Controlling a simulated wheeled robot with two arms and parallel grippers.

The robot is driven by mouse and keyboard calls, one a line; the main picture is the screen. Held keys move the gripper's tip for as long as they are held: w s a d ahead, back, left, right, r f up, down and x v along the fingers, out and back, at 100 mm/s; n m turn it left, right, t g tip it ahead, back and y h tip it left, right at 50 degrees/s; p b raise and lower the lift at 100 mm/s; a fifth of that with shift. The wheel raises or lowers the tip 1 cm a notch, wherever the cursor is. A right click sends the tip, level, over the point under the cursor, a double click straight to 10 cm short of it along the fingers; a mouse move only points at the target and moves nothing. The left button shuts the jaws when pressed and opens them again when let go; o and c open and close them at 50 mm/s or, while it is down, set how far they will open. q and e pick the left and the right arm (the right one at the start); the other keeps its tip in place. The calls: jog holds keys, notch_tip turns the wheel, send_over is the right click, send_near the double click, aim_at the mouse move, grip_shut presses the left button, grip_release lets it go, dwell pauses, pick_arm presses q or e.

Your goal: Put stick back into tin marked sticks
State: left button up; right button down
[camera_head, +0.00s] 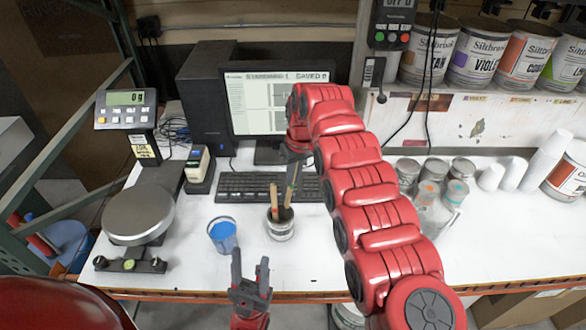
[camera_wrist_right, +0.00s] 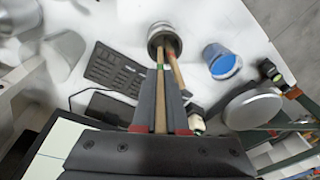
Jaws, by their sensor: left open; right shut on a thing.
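The small metal tin (camera_head: 281,231) stands on the white bench in front of the keyboard; its label is too small to read. A wooden stick (camera_head: 274,200) leans in it. My right gripper (camera_head: 292,164) is above the tin, pointing down, shut on a stick with a green band (camera_head: 290,187). The held stick's lower end is at the tin's mouth and appears inside. The right wrist view shows the tin (camera_wrist_right: 160,37) beyond the fingers and the held stick (camera_wrist_right: 160,82) between them. My left gripper (camera_head: 250,277) is open and empty at the bench's front edge.
A blue cup (camera_head: 222,234) stands just left of the tin. A scale (camera_head: 138,216) is further left. The keyboard (camera_head: 262,187) and monitor (camera_head: 276,102) are behind. Several lidded jars (camera_head: 433,168) and white cups (camera_head: 514,172) stand right of my right arm.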

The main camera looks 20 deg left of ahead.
jog(key=shift+s+d+f, duration=0.1)
jog(key=shift+d+f, duration=0.1)
jog(key=shift+f, duration=0.45)
jog(key=f, duration=0.1)
jog(key=f+b, duration=0.1)
jog(key=f, duration=0.1)
jog(key=f+b, duration=0.1)
jog(key=f, duration=0.1)
jog(key=shift+a, duration=0.25)
jog(key=shift+a+f+b, duration=0.1)
jog(key=shift+f+b, duration=0.55)
jog(key=shift+f, duration=0.25)
jog(key=shift+w+a+f+b, duration=0.15)
jog(key=shift+f+b, duration=0.15)
jog(key=shift+f, duration=0.3)
jog(key=shift+w+a+f+b, duration=0.1)
jog(key=shift+f+b, duration=0.2)
jog(key=shift+f, duration=0.25)
jog(key=shift+s, duration=0.1)
